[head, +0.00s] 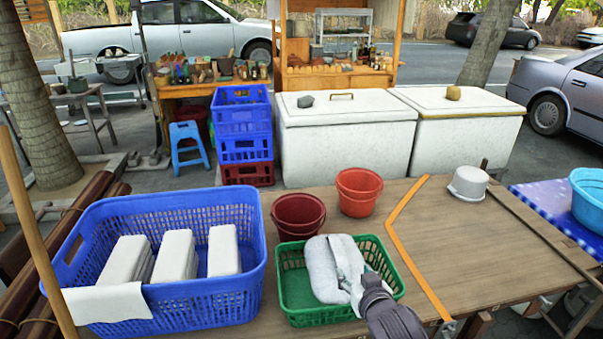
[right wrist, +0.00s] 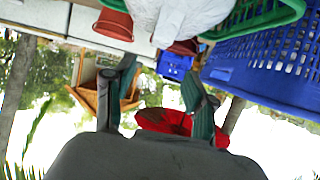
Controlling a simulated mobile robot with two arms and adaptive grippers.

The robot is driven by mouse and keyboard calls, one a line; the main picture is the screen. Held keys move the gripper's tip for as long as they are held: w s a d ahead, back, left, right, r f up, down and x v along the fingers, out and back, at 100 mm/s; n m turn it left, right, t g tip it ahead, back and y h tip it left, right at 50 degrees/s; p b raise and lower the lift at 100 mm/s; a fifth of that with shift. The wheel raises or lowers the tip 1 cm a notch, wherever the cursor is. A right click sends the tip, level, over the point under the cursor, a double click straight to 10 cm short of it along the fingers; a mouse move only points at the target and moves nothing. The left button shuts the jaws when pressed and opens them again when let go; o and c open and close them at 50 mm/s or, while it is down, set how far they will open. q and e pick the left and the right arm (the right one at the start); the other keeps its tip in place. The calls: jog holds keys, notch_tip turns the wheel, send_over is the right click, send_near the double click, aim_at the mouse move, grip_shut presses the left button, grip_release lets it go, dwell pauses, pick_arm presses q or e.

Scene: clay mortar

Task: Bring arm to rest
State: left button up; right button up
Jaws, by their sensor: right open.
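My right gripper (head: 350,268) reaches in from the lower right of the head view, over the green basket (head: 300,317). Its two fingers stand apart in the right wrist view (right wrist: 160,72), with nothing between them there. A whitish, lumpy object (head: 320,272) lies in the green basket, just left of the fingers in the head view. It also shows beyond the fingertips in the right wrist view (right wrist: 180,14). The fingers overlap it in the head view, and I cannot tell whether they touch it. My left gripper is not in view.
A blue basket (head: 205,308) with white blocks stands left on the table (head: 480,270). A dark red bucket (head: 298,214) and an orange-red bucket (head: 358,192) stand behind the green basket. A whitish pot (head: 467,184) sits back right. The table's right part is mostly clear.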

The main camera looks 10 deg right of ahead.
jog(key=s+f+n+g, duration=0.1)
jog(key=s+f+g, duration=0.2)
jog(key=s, duration=0.7)
jog(key=s+d+f+g, duration=0.1)
jog(key=s+f+g, duration=0.25)
jog(key=s, duration=0.65)
jog(key=s+f+n+g, duration=0.1)
jog(key=s+f+g, duration=0.25)
jog(key=s, duration=0.65)
notch_tip(320, 180, down, 28)
jog(key=s+g, duration=0.1)
jog(key=s, duration=0.1)
jog(key=s+d+f+g, duration=0.1)
jog(key=s+d+f, duration=0.2)
jog(key=s+f, duration=1.1)
jog(key=shift+s+f, duration=0.3)
jog(key=shift+s, duration=0.75)
